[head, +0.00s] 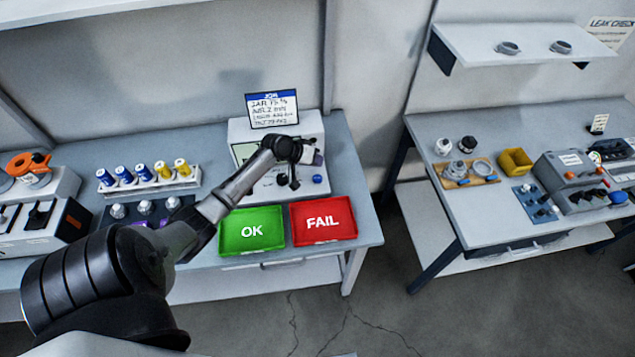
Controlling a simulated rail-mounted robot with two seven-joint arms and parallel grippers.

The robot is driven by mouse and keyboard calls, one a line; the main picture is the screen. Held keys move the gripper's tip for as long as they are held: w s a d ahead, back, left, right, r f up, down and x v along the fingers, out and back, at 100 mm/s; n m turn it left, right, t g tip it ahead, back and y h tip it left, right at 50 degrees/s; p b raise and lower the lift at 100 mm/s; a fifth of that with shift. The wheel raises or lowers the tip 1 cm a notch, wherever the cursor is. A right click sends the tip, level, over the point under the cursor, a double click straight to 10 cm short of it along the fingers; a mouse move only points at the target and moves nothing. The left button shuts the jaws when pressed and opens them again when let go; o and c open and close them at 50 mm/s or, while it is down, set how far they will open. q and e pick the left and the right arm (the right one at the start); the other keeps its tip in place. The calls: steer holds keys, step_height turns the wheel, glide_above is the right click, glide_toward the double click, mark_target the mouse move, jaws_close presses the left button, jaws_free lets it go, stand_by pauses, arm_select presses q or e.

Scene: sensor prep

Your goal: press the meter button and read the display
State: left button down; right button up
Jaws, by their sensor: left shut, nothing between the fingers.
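The meter (268,187) is a pale box at the back of the left table, with a greenish display (243,152) at its upper left. My left arm crosses in front of the meter and partly covers its face and display. No reading can be made out. A blue round button (317,179) shows at the lower right of the meter face. My left gripper (296,182) is shut and empty, just left of the blue button and in front of the meter; I cannot tell whether it touches the face. My right gripper is not in view.
A job card (272,109) stands on the meter. A green OK tray (252,231) and a red FAIL tray (323,220) lie in front of it. A rack of blue and yellow spools (148,179) stands left. A second bench (480,212) is at right, across a floor gap.

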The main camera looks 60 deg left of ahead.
mark_target(316, 177)
arm_select(q)
step_height(316, 177, down, 3)
steer(key=shift+r+b, duration=0.1)
steer(key=shift+b, duration=0.95)
steer(key=shift+f+b, duration=0.45)
steer(key=shift+f, duration=0.55)
steer(key=shift+f, duration=0.2)
steer(key=shift+f, duration=0.2)
steer(key=shift+f, duration=0.1)
stand_by(0.7)
